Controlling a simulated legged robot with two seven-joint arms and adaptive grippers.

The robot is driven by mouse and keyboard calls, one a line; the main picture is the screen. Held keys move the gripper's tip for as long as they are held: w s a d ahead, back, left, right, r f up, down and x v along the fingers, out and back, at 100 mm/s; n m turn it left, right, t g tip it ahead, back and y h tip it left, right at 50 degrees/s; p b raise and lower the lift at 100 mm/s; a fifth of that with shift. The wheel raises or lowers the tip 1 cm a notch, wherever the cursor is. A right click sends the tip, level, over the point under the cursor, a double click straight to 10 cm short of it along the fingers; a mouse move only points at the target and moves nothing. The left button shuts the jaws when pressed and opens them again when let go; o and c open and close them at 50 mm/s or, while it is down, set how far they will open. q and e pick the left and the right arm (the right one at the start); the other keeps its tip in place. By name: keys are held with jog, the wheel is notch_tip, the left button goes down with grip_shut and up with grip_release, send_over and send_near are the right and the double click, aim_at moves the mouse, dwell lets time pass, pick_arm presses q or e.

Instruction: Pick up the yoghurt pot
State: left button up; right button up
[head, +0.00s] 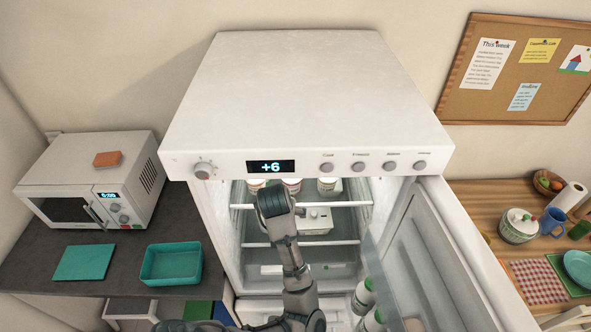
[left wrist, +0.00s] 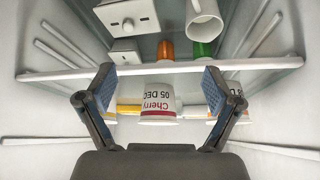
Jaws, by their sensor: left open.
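A white yoghurt pot (left wrist: 158,104) marked "Cherry 05 DEC", with a red band, shows in the left wrist view between and beyond the fingers of my left gripper (left wrist: 160,88). The gripper is open, with a finger on each side of the pot; I cannot tell whether either touches it. Other pots show partly behind the right finger (left wrist: 232,97) and the left finger. In the head view several pots stand on the fridge's top shelf, including one at the right (head: 327,185). My left wrist hides the gripper's fingers there. My right gripper is not in view.
The fridge door (head: 425,250) stands open at the right, with bottles (head: 364,295) near it. A white box (head: 316,220) sits on the shelf below the pots. Left are a microwave (head: 95,180) and a teal tray (head: 172,264) on the counter.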

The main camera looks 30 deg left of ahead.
aim_at(291, 194)
pick_arm(q)
jog(key=w+a, duration=0.1)
jog(key=w, duration=0.1)
jog(key=w+b, duration=0.1)
jog(key=w, duration=0.1)
jog(key=w+a, duration=0.1)
jog(key=w, duration=0.2)
jog(key=shift+a+r, duration=0.1)
jog(key=shift+a, duration=0.25)
jog(key=w, duration=0.1)
jog(key=w+a, duration=0.1)
jog(key=w, duration=0.1)
jog(key=w+a+p, duration=0.1)
jog(key=shift+w+f, duration=0.3)
jog(key=shift+w, duration=0.05)
jog(key=shift+w+f, duration=0.15)
jog(key=shift+f, duration=0.05)
jog(key=shift+d, duration=0.1)
jog(key=c, duration=1.2)
